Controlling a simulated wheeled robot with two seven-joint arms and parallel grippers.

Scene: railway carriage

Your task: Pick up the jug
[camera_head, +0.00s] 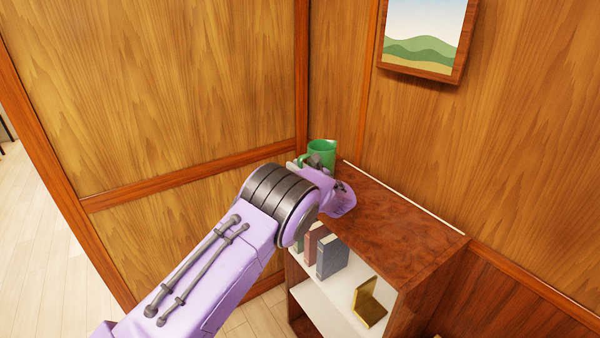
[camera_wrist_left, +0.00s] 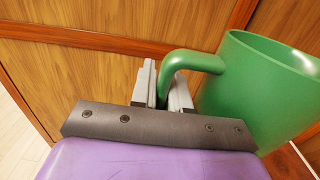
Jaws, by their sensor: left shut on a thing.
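The green jug (camera_head: 322,152) is upright at the far end of the wooden cabinet's top, near the wall corner. In the left wrist view the jug (camera_wrist_left: 262,92) fills the right side, with its handle (camera_wrist_left: 190,62) reaching left. My left gripper (camera_wrist_left: 166,88) has its two grey fingers on either side of the handle and is shut on it. In the head view my left gripper (camera_head: 312,166) is partly hidden by my own wrist. Whether the jug's base touches the cabinet top is hidden. My right gripper is not in view.
The cabinet's top (camera_head: 400,228) is bare in front of the jug. Its open shelf holds several books (camera_head: 332,256) and a gold-coloured object (camera_head: 369,302). Wood-panelled walls stand close behind and to the left. A framed picture (camera_head: 425,38) hangs above right.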

